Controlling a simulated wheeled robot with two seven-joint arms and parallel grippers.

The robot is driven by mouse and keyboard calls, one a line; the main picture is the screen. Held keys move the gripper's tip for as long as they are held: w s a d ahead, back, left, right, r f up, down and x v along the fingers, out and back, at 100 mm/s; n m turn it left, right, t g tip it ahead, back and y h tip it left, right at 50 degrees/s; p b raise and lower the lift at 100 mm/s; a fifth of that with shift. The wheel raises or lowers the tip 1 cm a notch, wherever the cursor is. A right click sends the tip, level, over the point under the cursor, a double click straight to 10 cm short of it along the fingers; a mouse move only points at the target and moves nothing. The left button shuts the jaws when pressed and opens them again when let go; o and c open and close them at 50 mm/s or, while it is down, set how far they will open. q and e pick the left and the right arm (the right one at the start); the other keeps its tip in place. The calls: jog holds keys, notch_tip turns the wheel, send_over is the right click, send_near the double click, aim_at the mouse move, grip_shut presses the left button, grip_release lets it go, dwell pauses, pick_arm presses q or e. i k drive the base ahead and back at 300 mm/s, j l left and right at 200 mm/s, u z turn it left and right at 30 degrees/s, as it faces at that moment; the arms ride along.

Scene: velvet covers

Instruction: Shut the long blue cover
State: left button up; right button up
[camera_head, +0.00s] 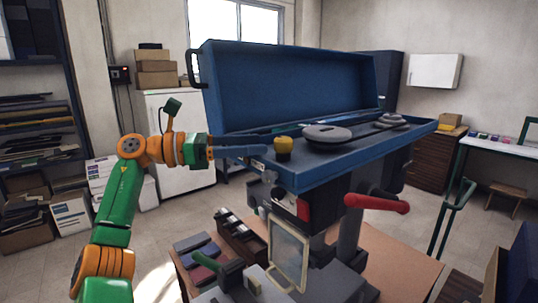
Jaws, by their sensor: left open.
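The long blue cover (285,88) stands open and upright along the back edge of a blue tray-like base (320,176). A dark handle (191,68) sticks out at the cover's left end. My left gripper (262,149) reaches in from the left, with its dark fingers over the left end of the base. My right gripper is not in view.
Round grey discs (327,134) lie on the base. A red lever (376,204) juts out below it. A wooden table (412,262) carries a framed pane (288,255) and small boxes. A white cabinet (176,120) stands behind my left arm, and shelves (35,130) stand at far left.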

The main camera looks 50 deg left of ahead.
aim_at(247, 86)
jog(key=k+j, duration=0.8)
jog(key=k, duration=0.05)
